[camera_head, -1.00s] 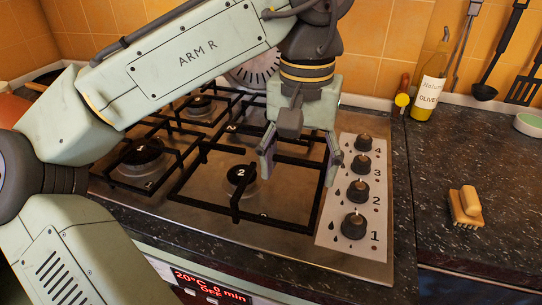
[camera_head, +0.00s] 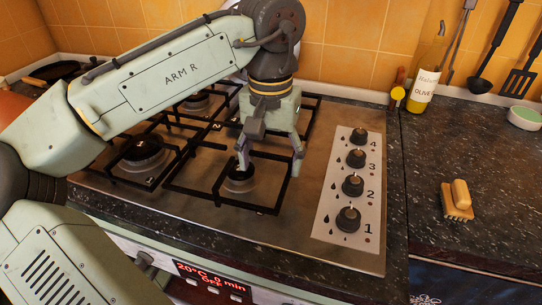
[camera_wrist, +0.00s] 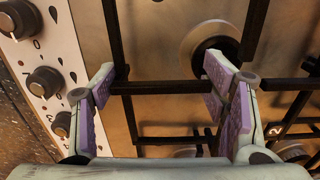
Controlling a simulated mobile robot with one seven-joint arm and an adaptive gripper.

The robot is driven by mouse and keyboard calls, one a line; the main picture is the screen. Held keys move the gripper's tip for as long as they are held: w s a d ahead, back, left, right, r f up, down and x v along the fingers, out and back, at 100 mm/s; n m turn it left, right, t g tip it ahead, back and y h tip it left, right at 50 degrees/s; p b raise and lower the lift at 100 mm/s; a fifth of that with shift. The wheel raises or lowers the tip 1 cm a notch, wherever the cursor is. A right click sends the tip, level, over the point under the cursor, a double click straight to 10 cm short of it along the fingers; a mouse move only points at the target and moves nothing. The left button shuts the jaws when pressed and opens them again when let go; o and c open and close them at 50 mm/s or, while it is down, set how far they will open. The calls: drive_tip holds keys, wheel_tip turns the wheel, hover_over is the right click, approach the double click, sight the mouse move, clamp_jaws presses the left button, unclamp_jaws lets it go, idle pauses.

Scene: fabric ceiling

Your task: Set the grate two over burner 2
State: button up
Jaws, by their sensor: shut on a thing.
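Grate two (camera_head: 222,200) is a square black grate with inward prongs, at the front right of the hob. My gripper (camera_head: 270,167) points down at its right part and is shut on it. The burner shows partly in the wrist view (camera_wrist: 215,48), beyond the bar. I cannot tell whether the grate touches the hob.
Another grate (camera_head: 120,178) covers the front left burner (camera_head: 143,150), close beside grate two. The knob panel (camera_head: 348,190) lies to the right, with bare steel between.

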drive_tip(key=shift+f, duration=0.25)
drive_tip(key=shift+f, duration=0.35)
drive_tip(key=o, duration=1.6)
drive_tip(key=shift+c, duration=0.2)
wheel_tip(320, 180, up, 13)
drive_tip(key=shift+r, duration=0.15)
